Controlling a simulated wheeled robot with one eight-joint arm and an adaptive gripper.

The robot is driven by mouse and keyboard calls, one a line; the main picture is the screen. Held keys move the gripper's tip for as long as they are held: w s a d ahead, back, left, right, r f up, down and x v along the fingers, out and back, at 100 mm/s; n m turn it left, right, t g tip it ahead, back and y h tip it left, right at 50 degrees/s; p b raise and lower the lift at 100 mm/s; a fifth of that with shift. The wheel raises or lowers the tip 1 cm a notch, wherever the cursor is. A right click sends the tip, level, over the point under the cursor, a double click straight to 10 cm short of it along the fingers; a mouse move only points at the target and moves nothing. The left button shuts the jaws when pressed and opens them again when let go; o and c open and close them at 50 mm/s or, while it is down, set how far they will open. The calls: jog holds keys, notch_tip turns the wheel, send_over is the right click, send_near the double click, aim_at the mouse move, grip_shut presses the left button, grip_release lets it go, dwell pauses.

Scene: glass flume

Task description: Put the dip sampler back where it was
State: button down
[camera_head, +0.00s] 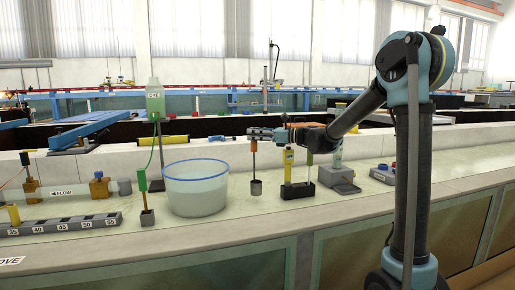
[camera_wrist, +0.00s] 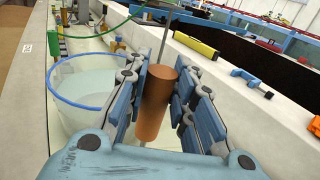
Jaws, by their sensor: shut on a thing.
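My gripper (camera_head: 262,133) is shut on the brown handle of the dip sampler (camera_head: 253,146). The sampler hangs upright, its thin rod running down to a small grey cup (camera_head: 256,187). I cannot tell whether the cup touches the counter. In the wrist view the handle (camera_wrist: 153,110) sits between the finger pads.
A clear bucket with a blue rim (camera_head: 196,187) stands left of the sampler; it also shows in the wrist view (camera_wrist: 82,100). Further left are a green-handled probe (camera_head: 142,180) and a numbered grey block (camera_head: 62,225). A grey device (camera_head: 338,180) stands right of the rack.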

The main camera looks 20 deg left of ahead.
aim_at(255, 151)
jog(key=shift+f, duration=1.9)
jog(key=c, duration=1.4)
grip_release()
jog(key=shift+o, duration=0.2)
jog(key=d, duration=1.2)
jog(key=s+d+f+n+h, duration=0.6)
jog(key=s+d+f, duration=0.3)
jog(key=s+d, duration=0.2)
jog(key=s+d+f+n+t+h, duration=0.1)
jog(key=s+d+f+n+h, duration=0.5)
jog(key=s+d, duration=0.5)
jog(key=s+d+f+n+h, duration=0.6)
jog(key=s+d+f, duration=0.5)
jog(key=d, duration=0.3)
jog(key=shift+f+t, duration=0.3)
jog(key=shift+t, duration=0.1)
